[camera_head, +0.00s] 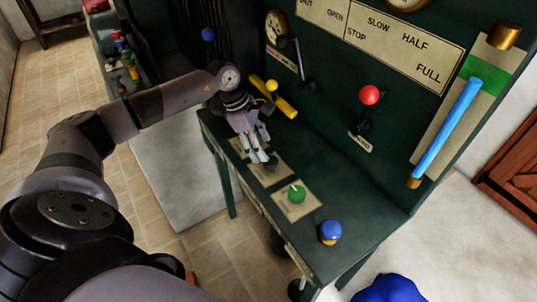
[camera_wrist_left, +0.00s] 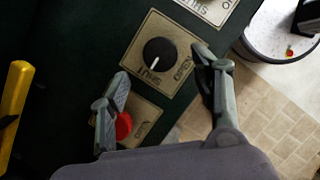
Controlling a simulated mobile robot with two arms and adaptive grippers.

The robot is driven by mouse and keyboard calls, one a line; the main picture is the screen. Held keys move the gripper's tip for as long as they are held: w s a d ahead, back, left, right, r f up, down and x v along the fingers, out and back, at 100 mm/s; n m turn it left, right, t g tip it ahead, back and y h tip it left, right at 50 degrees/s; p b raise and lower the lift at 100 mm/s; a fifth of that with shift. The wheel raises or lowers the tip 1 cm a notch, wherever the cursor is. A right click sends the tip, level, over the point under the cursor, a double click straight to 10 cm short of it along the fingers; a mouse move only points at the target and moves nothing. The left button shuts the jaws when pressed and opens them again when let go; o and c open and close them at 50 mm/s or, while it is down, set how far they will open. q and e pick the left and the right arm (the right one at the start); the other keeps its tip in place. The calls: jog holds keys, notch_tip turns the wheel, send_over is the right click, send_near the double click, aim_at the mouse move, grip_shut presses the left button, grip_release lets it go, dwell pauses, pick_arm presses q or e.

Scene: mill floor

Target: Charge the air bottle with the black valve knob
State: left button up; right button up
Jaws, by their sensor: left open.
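The black valve knob (camera_wrist_left: 158,52) with a white pointer line sits on a cream plate marked OPEN and SHUT. Its pointer is toward the SHUT side. My left gripper (camera_wrist_left: 160,64) is open, its fingers spread to either side just short of the knob, with nothing between them. In the head view my left gripper (camera_head: 262,160) hangs low over the bench, fingers pointing down at a plate there and partly hiding the knob. A red knob (camera_wrist_left: 123,126) lies partly behind one finger. I cannot identify the air bottle. My right gripper is out of view.
A green knob (camera_head: 297,194) and a blue knob (camera_head: 330,232) stand nearer on the bench. A red-balled lever (camera_head: 369,95) and a yellow bar (camera_head: 275,100) are toward the panel.

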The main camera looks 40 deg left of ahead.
aim_at(270, 160)
pick_arm(q)
jog(key=x, duration=0.5)
jog(key=shift+d+f+p, duration=0.15)
jog(key=shift+f+p, duration=0.15)
jog(key=shift+p, duration=0.05)
jog(key=shift+c, duration=0.4)
jog(key=c, duration=1.1)
